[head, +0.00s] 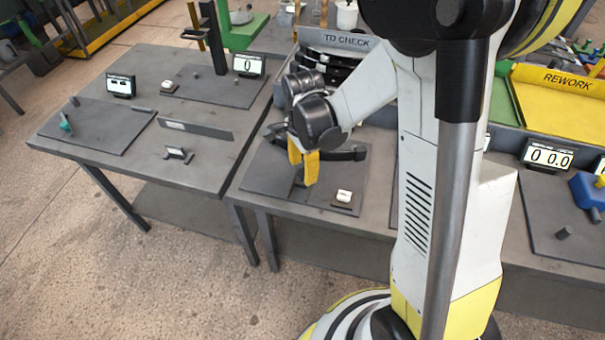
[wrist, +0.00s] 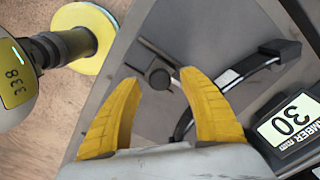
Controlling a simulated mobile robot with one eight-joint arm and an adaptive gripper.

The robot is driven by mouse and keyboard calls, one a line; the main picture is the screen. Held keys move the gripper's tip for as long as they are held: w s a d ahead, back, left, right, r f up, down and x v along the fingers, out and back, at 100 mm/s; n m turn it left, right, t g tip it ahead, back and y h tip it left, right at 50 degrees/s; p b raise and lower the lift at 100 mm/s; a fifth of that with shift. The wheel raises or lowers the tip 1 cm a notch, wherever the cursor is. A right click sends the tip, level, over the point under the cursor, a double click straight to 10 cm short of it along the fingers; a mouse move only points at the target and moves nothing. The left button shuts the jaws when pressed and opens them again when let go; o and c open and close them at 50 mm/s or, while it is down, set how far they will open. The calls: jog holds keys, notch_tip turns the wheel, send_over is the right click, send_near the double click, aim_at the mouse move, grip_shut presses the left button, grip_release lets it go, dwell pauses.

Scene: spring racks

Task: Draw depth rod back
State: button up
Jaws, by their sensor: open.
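My gripper (head: 303,183) is open and empty above the front left of the middle bench in the head view. Its two yellow fingers (wrist: 158,82) show apart in the wrist view. Between and beyond the fingertips lies a dark rod with a round grey knob (wrist: 160,78), apparently the depth rod. To its right is a black gauge (wrist: 235,80) with a curved arm and a pale scale strip. In the head view the gauge (head: 345,154) sits on a grey mat, partly behind my gripper. I cannot tell whether a finger touches the rod.
A display reading 30 (wrist: 290,122) stands at the right in the wrist view. A "TO CHECK" rack (head: 346,40) stands behind. Another bench (head: 140,60) with gauges is at left.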

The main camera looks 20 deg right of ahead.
jog(key=shift+f, duration=0.65)
grip_shut()
jog(key=shift+s+a+b, duration=0.15)
jog(key=shift+s+a, duration=0.45)
jog(key=shift+s, duration=0.2)
jog(key=shift+s+a+b, duration=0.15)
jog(key=shift+s+a, duration=0.4)
jog(key=shift+s, duration=0.25)
jog(key=shift+w, duration=0.1)
grip_release()
